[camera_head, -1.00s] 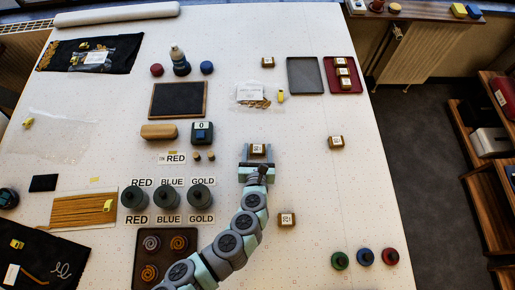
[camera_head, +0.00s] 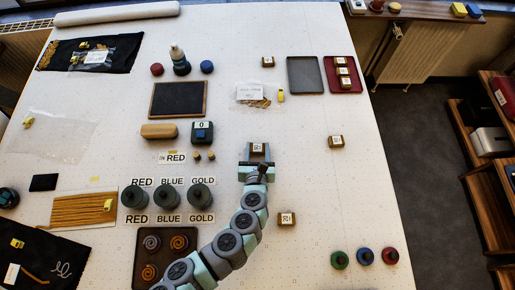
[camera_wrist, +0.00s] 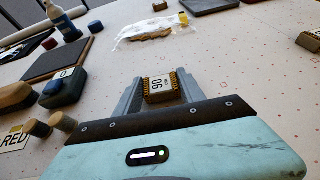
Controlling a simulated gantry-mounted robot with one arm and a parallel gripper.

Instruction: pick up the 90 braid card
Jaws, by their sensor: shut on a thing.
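The 90 braid card (camera_wrist: 162,86) is a small brown block with gold braid around its edges and a white label reading 90. My gripper (camera_wrist: 160,90) has its two grey fingers on either side of the card and is shut on it. In the head view the card (camera_head: 258,149) shows between the fingertips of my gripper (camera_head: 257,154), near the middle of the table. I cannot tell whether the card touches the table or is slightly lifted.
Similar cards lie at the right (camera_head: 336,141), lower right (camera_head: 286,219) and top (camera_head: 268,62). A red tray (camera_head: 342,62) holds several cards beside an empty grey tray (camera_head: 306,75). A scale-like device (camera_head: 202,133) stands left of my gripper. The table right of it is mostly clear.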

